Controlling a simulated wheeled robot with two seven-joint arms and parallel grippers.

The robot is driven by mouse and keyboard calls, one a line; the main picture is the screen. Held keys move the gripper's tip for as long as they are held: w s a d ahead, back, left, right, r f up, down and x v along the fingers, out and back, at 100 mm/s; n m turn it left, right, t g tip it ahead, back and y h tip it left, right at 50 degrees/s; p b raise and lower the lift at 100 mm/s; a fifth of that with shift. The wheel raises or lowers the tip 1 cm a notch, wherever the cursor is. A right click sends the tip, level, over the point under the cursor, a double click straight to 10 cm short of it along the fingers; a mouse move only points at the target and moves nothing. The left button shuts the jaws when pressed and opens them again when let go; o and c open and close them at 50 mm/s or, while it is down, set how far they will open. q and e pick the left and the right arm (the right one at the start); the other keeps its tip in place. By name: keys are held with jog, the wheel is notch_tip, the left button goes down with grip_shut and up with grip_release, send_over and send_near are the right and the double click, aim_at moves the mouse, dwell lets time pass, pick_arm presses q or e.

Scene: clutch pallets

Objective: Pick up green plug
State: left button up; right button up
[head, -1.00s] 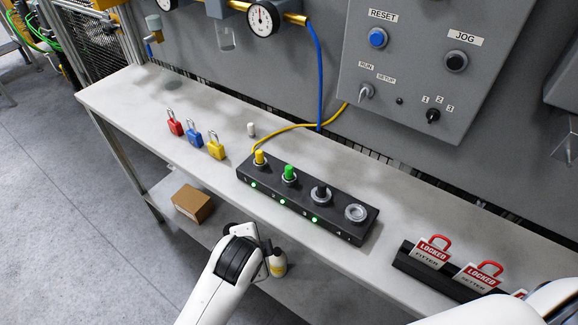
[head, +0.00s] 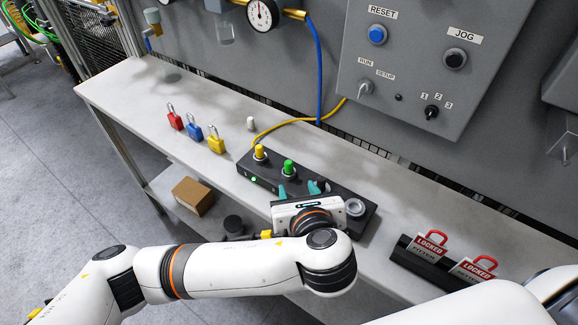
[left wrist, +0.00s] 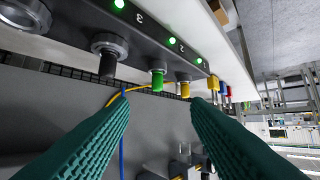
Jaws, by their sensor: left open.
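The green plug (head: 289,168) stands in a socket of the black block (head: 361,222), beside the yellow plug (head: 260,153). My left gripper (head: 302,189) is open and empty over the block, its teal fingers just on the near-right side of the green plug. In the left wrist view the green plug (left wrist: 158,79) shows beyond and between the two open fingers (left wrist: 160,103), apart from them. The yellow plug (left wrist: 184,88) and the black plug (left wrist: 108,62) flank it there. In the head view my gripper largely hides the black plug. My right gripper is out of view.
Red (head: 174,121), blue (head: 194,133) and yellow (head: 216,143) padlocks stand to the left on the bench (head: 130,95). A yellow cable (head: 290,128) runs behind the block. A rack with red LOCKED tags (head: 429,245) is at right. The control panel (head: 405,95) rises behind.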

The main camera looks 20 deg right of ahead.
pick_arm(q)
send_near(289, 166)
jog(key=x, duration=0.3)
jog(key=p+x, duration=0.2)
jog(key=x, duration=0.2)
jog(key=shift+w+d, duration=0.1)
jog(key=shift+w, duration=0.15)
jog(key=shift+w+d+f, duration=0.1)
jog(key=shift+w+f, duration=0.2)
jog(key=shift+w, duration=0.2)
grip_shut()
